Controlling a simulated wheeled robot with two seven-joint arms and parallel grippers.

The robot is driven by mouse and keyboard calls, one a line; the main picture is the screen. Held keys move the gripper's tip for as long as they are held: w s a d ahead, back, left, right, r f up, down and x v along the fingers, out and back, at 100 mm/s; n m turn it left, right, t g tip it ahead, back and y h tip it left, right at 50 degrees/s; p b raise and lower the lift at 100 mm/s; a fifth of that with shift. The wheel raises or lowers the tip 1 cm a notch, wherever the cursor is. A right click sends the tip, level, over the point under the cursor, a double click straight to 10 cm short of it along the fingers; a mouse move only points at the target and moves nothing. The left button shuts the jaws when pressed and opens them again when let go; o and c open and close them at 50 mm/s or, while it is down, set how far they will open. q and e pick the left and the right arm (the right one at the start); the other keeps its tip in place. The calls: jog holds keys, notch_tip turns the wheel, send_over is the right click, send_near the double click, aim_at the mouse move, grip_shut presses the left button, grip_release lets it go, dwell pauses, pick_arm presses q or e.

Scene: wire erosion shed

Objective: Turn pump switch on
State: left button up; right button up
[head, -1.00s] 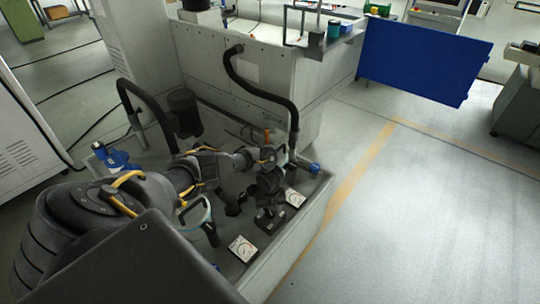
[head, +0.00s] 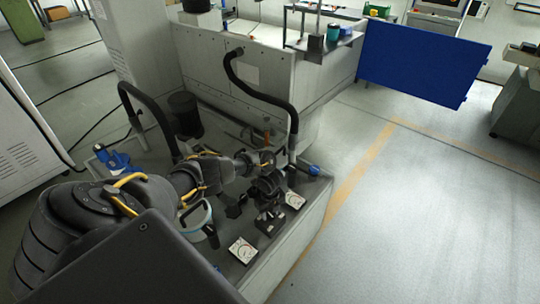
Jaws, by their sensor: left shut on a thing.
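My left gripper (head: 268,202) comes down onto a small dark switch box (head: 269,224) on the grey tank top near its right edge. The gripper is shut on the switch on top of this box. The jaws and wrist cover the switch, so its position cannot be told. My right gripper is not in view.
White-faced gauges (head: 243,250) sit on either side of the box, with a second gauge (head: 294,200) close to the gripper. A white bucket (head: 197,217) stands under my left forearm. A black hose (head: 262,95) rises behind the wrist. Open floor (head: 420,220) lies to the right.

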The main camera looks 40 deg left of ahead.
aim_at(270, 214)
pick_arm(q)
jog(key=n+p, duration=0.2)
jog(key=n, duration=0.2)
jog(key=shift+r+n, duration=0.15)
jog(key=shift+n, duration=0.15)
jog(key=shift+n+p, duration=0.6)
jog(key=shift+n, duration=1.2)
jog(key=o, duration=1)
jog(key=shift+c, duration=0.2)
jog(key=shift+r, duration=0.2)
notch_tip(270, 214, up, 10)
jog(key=p, duration=0.2)
